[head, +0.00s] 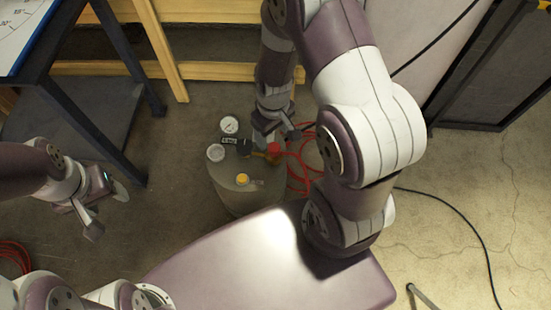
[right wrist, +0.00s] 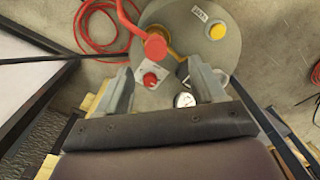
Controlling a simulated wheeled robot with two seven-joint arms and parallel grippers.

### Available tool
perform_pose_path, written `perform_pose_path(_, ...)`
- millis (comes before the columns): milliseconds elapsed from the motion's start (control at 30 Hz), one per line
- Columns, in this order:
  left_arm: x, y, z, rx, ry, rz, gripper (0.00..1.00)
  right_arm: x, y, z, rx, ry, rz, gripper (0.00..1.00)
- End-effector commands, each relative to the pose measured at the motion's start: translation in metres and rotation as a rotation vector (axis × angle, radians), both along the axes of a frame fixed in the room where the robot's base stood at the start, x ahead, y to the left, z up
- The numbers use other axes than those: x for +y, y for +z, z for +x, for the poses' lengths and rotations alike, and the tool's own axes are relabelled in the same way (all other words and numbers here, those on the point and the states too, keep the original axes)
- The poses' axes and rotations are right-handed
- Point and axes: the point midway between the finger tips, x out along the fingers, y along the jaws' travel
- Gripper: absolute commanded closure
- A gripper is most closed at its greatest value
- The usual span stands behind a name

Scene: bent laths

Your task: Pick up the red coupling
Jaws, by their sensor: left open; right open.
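The red coupling (head: 274,149) sits at the brass fitting on top of a grey tank (head: 236,200), with a red hose running from it. In the right wrist view the coupling (right wrist: 155,46) lies just beyond the fingertips, roughly between their lines. My right gripper (head: 277,137) is open and empty above the tank; its two fingers also show in the right wrist view (right wrist: 163,85). They do not touch the coupling as far as I can see. My left gripper (head: 108,211) is open and empty at the left, well away from the tank.
Two round gauges (head: 222,139), a black fitting and a yellow cap (head: 242,179) stand on the tank. In the right wrist view a red knob (right wrist: 150,80) sits between the fingers. A dark table (head: 75,120) is at left, a wooden frame (head: 165,50) behind.

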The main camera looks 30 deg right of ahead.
Motion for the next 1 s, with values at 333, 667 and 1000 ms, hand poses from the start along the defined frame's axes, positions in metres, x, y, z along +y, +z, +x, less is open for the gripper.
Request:
perform_pose_path(333, 0.000, -0.029, 0.000, 0.001, 0.000, 0.000, 0.41, -0.002, -0.050, 0.000, 0.000, -0.002, 0.000, 0.32)
perform_pose_path(667, 0.000, -0.052, 0.000, 0.001, 0.000, 0.000, 0.41, -0.005, -0.087, 0.002, -0.003, 0.001, 0.001, 0.32)
perform_pose_path(1000, 0.000, -0.051, 0.000, 0.001, 0.000, 0.000, 0.41, -0.005, -0.086, 0.001, -0.002, 0.000, 0.000, 0.97)
